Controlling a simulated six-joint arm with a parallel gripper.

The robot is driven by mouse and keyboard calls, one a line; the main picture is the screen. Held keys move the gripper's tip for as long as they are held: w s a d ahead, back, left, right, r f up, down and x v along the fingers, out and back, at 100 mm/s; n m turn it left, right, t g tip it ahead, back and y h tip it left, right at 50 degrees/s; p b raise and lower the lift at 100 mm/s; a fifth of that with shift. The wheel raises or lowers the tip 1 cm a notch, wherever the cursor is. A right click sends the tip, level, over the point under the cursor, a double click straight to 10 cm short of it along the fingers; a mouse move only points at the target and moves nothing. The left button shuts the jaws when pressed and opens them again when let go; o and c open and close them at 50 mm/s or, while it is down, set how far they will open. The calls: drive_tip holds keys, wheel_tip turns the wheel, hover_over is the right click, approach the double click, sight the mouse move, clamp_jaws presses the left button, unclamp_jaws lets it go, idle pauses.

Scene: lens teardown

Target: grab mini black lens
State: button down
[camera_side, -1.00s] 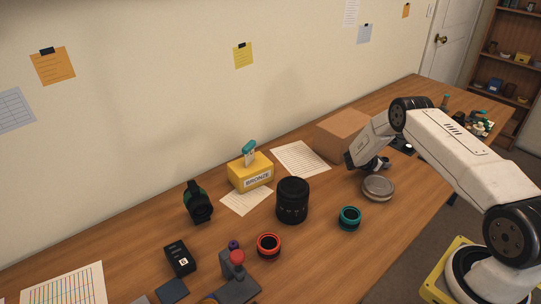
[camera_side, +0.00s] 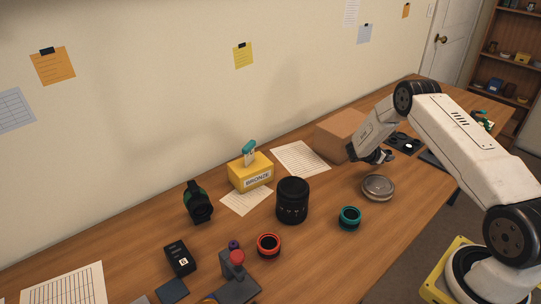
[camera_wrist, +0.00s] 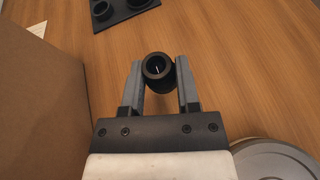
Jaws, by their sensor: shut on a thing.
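The mini black lens (camera_wrist: 156,68) is a small dark hollow cylinder. In the wrist view it sits between the two grey fingers of my gripper (camera_wrist: 161,78), which touch it on both sides. My gripper is shut on it near the fingertips. In the side view my gripper (camera_side: 376,156) is over the table between the cardboard box and the silver round tin. The lens (camera_side: 387,156) shows there only as a small dark shape at the fingertips, partly hidden.
The cardboard box (camera_side: 340,133) stands close on the left of my gripper. The silver tin (camera_side: 378,186) lies close by in front. A black plate (camera_wrist: 122,10) with round dark parts lies beyond my gripper. A large black lens (camera_side: 292,201) and teal ring (camera_side: 349,217) stand further off.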

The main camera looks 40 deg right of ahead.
drive_tip(key=s+a+r, duration=0.8)
drive_tip(key=s+r, duration=0.1)
drive_tip(key=s, duration=0.1)
drive_tip(key=shift+s+a, duration=0.15)
drive_tip(key=shift+s, duration=0.05)
idle(0.8)
